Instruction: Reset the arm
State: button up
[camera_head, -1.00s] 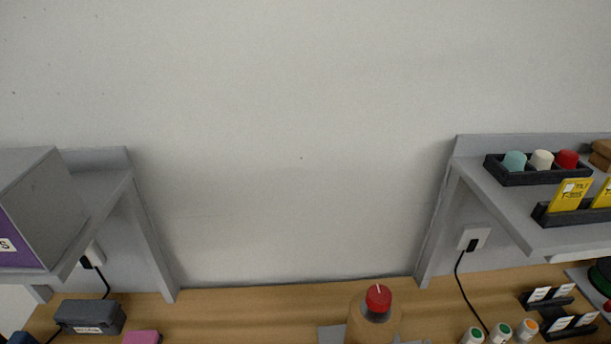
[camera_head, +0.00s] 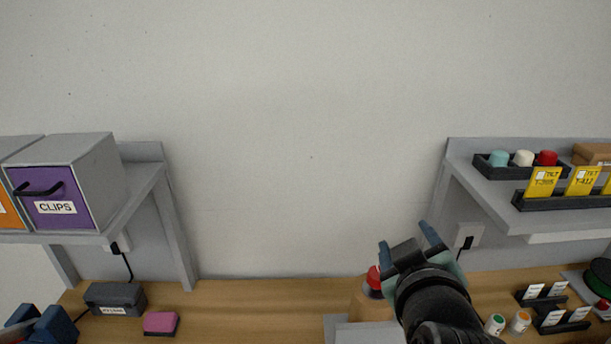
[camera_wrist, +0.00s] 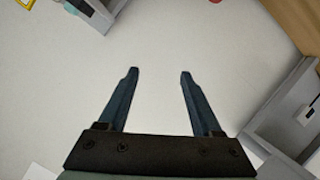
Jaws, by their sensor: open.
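My gripper (camera_head: 408,243) is raised in front of the pale wall in the head view, above the right part of the wooden table. Its two blue fingers are spread apart with nothing between them. The wrist view also shows my gripper (camera_wrist: 158,75) open and empty, with the plain wall behind the fingers. My dark arm comes up from the bottom edge and hides part of the table. A wooden block with a red top (camera_head: 374,280) stands just left of my arm and is partly hidden by it.
A left shelf (camera_head: 135,200) holds a purple CLIPS drawer (camera_head: 75,190). A right shelf (camera_head: 490,205) holds a dark tray with coloured caps (camera_head: 490,170) and yellow cards (camera_head: 543,182). A grey box (camera_head: 115,298) and a pink block (camera_head: 160,322) lie on the table (camera_head: 250,300). The wall space between the shelves is clear.

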jog(key=a+r+m+t, duration=0.2)
jog(key=a+r+t, duration=0.3)
jog(key=r, duration=0.8)
jog(key=s+a+r+m+t, duration=0.1)
jog(key=s+a+r+t, duration=0.1)
jog(key=r, duration=0.4)
jog(key=s+a+r+m+t+y, duration=0.1)
jog(key=s+a+r+t, duration=0.2)
jog(key=s+r, duration=0.3)
jog(key=s+a+r+m+t+y+b, duration=0.1)
jog(key=s+a+r+t, duration=0.2)
jog(key=s+a+r, duration=0.1)
notch_tip(320, 180, up, 3)
jog(key=shift+s+f, duration=0.2)
jog(key=shift+s, duration=0.35)
